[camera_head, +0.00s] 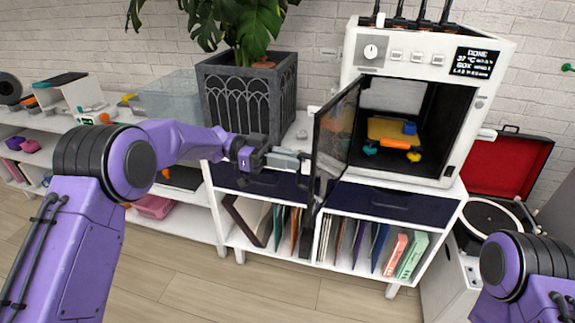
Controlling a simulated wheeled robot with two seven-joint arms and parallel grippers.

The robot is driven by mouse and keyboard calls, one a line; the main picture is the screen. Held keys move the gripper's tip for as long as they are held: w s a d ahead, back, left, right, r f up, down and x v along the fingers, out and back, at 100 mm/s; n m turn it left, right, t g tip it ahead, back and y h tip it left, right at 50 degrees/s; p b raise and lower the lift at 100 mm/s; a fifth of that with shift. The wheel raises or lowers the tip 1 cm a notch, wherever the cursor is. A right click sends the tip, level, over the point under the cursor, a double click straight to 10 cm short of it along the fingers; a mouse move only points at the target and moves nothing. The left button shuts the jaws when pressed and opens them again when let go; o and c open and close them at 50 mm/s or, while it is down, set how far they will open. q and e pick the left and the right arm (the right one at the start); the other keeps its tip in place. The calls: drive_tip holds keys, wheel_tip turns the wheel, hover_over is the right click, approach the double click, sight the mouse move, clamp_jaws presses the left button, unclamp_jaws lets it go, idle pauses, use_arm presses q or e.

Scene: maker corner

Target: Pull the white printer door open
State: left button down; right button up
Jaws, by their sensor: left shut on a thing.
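The white 3D printer (480,110) stands on the right part of a low white shelf. Its door (337,135), a dark see-through panel, is swung out on the left side and stands well open. Inside, small orange, blue, yellow and teal pieces (395,140) show. My left gripper (305,165) reaches in from the left and is shut at the outer edge of the door. The exact grip on the handle is too small to tell. My right arm shows only at the bottom right, and its gripper is out of view.
A plant in a dark grey planter (245,95) stands left of the door, close behind my left arm. A record player (490,222) with a red-lined lid is at the right. Records and books (375,245) fill the shelf below. The wooden floor in front is clear.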

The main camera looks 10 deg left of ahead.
use_arm(q)
drive_tip(key=shift+w+d+r, duration=0.1)
drive_tip(key=shift+w+r, duration=0.1)
drive_tip(key=shift+r, duration=0.3)
drive_tip(key=c, duration=1.5)
unclamp_jaws()
drive_tip(key=o, duration=0.4)
drive_tip(key=shift+w+d+f, duration=0.45)
drive_tip(key=shift+w+d, duration=0.15)
drive_tip(key=shift+w, duration=0.15)
drive_tip(key=shift+c, duration=0.2)
drive_tip(key=shift+s+a+f, duration=0.1)
drive_tip(key=shift+s+a, duration=0.15)
drive_tip(key=shift+a, duration=0.05)
use_arm(e)
drive_tip(key=shift+w+d+f, duration=0.15)
drive_tip(key=shift+d+f, duration=0.1)
drive_tip(key=shift+d, duration=0.1)
